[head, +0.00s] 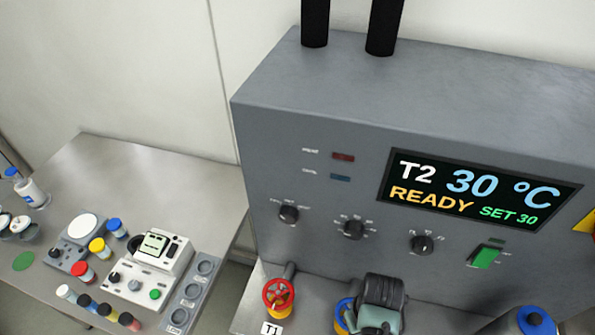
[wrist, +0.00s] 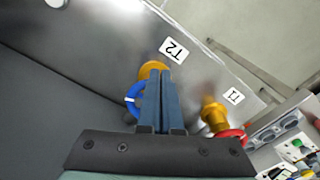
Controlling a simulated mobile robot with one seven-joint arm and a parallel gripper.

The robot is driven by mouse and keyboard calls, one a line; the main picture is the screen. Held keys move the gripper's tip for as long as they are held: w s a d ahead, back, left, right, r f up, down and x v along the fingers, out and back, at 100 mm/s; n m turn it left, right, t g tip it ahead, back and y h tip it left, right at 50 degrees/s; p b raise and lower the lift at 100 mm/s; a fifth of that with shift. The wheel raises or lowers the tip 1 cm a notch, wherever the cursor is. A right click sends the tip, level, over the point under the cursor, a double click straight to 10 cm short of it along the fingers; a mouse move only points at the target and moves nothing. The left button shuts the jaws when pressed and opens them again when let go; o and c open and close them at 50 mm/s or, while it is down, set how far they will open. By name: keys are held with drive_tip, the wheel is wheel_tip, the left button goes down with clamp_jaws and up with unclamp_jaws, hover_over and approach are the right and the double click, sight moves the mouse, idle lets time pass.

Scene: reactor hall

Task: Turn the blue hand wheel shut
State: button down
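The blue hand wheel (wrist: 131,101) is on a brass-yellow valve (wrist: 152,68) by the T2 label (wrist: 174,50). In the wrist view its left arc shows, and my fingers hide the rest. In the head view only a small part of the blue wheel (head: 343,311) shows, left of my gripper (head: 376,318). My gripper's fingers (wrist: 161,80) are close together with only a thin line between them, over the wheel's right side. I cannot tell whether they touch the wheel, and nothing shows between them.
A red hand wheel (head: 278,296) by the T1 label (head: 271,329) stands left of the blue one. The grey cabinet rises behind, with knobs, a green switch (head: 486,256) and a display (head: 478,190) reading T2, 30 °C, READY. A bench (head: 150,165) with instruments stands left.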

drive_tip(key=shift+w+a+r+p, duration=0.1)
drive_tip(key=shift+a+p, duration=0.35)
drive_tip(key=shift+a, duration=0.35)
drive_tip(key=shift+s+r+p, duration=0.1)
drive_tip(key=shift+s+p, duration=0.2)
drive_tip(key=shift+p, duration=0.4)
drive_tip(key=shift+s+r+p, duration=0.15)
drive_tip(key=shift+r+p, duration=0.75)
drive_tip(key=shift+r, duration=1.9)
drive_tip(key=shift+a, duration=0.15)
